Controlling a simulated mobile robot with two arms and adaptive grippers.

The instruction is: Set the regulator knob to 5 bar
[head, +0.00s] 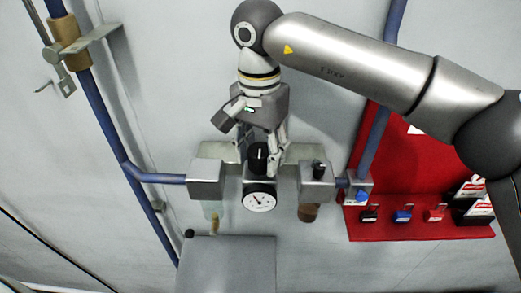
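The regulator knob (258,158) is a black upright cylinder on top of the middle block of the pipe unit. A round white gauge (259,197) with a dark needle sits just below it; its numbers are too small to read. My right gripper (268,158) comes down from above at the knob. One finger reaches down close along the knob's right side; whether it touches is unclear. The other finger part is largely hidden behind the gripper body, so I cannot tell how far the fingers are apart. My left gripper is not in view.
Metal blocks flank the knob, left (206,179) and right (317,181). A blue pipe (103,125) runs down the left. A red board (425,233) with several padlocks is at the right. A grey box (228,264) stands below the gauge.

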